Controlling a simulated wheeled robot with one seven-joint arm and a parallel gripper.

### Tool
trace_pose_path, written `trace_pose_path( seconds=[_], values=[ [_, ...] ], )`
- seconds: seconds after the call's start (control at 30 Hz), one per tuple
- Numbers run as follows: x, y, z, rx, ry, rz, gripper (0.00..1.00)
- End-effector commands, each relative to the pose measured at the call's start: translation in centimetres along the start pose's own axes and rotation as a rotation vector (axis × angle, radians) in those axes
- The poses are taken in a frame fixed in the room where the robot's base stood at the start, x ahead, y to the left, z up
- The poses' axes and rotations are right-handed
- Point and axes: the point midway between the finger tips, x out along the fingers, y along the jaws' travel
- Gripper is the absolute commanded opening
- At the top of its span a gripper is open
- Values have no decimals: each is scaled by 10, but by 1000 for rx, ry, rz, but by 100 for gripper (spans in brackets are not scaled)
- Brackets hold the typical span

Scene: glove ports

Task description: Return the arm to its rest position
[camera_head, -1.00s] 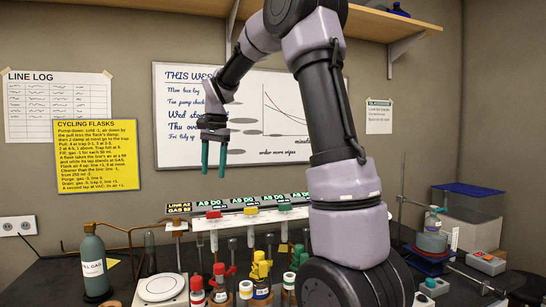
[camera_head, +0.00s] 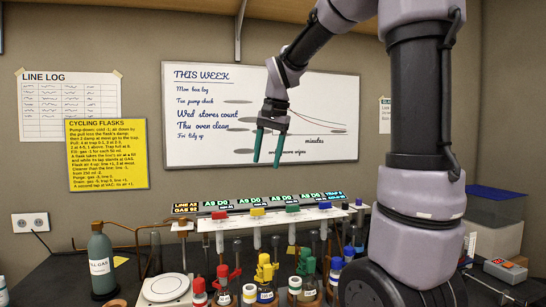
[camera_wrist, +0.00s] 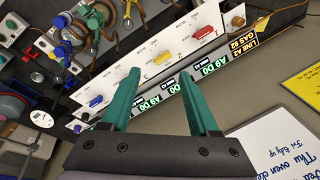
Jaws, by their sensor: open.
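My gripper (camera_head: 267,146) hangs in the air in front of the whiteboard in the head view, its two green fingers pointing down, apart and empty. In the wrist view my gripper (camera_wrist: 155,85) shows both fingers spread with nothing between them. Below it is the white manifold rail (camera_head: 270,221) with red, yellow, green and blue taps. The rail also shows in the wrist view (camera_wrist: 150,62), beyond the fingertips. My arm reaches up on the right and hides part of the bench.
Several flasks with coloured caps (camera_head: 265,277) crowd the bench below the rail. A gas bottle (camera_head: 101,262) and a round white plate (camera_head: 166,287) stand at left. A shelf (camera_head: 275,10) runs above the whiteboard (camera_head: 210,140).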

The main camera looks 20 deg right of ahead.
Motion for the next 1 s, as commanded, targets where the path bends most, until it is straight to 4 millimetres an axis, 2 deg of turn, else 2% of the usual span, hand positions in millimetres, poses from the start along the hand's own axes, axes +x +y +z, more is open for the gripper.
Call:
trace_pose_path(
  seconds=[0.3,0.43,0.57,0.7,0.9,1.0],
  values=[
    [-1,1,1,-2,1,-2,61],
    [-10,12,11,-25,20,-26,61],
    [-27,38,38,-86,67,-83,61],
    [-38,74,75,-171,141,-152,61],
    [-37,112,115,-266,237,-218,61],
    [-34,122,126,-293,266,-234,61]
  ],
)
